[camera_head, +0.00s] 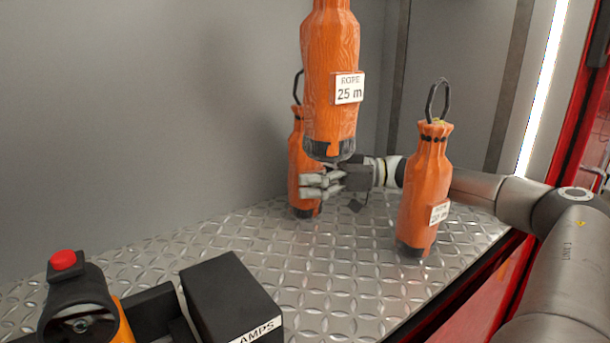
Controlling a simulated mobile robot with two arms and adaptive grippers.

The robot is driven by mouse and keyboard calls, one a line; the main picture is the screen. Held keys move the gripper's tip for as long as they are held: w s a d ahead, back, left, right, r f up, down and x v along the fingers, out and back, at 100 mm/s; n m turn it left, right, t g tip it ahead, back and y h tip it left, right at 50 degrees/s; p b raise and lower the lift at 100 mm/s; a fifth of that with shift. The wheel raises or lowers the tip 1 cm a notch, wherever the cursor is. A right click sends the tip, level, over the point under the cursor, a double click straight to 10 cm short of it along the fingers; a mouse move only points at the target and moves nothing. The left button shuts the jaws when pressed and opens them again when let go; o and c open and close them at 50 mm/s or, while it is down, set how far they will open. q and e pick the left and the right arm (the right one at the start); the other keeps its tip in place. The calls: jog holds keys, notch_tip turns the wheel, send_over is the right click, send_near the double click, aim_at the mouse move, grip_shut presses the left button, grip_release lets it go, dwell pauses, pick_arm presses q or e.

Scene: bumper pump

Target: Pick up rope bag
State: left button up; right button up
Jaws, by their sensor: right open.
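Three orange rope bags show. A third rope bag (426,180) stands upright at the right, with a black loop on top. My right gripper (318,186) is open at the lower part of the second bag, just below the first. I cannot tell whether it touches either. My left gripper is out of view.
The compartment has a diamond-plate metal floor (300,265) and grey walls. A black box (228,300) labelled "AMPS" and a black device with a red knob (63,260) are at lower left. My right arm passes behind the third bag. Centre floor is clear.

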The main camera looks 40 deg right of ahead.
jog(key=c, duration=1.5)
jog(key=shift+r, duration=0.15)
jog(key=c, duration=0.4)
jog(key=shift+r, duration=0.1)
jog(key=shift+c, duration=0.2)
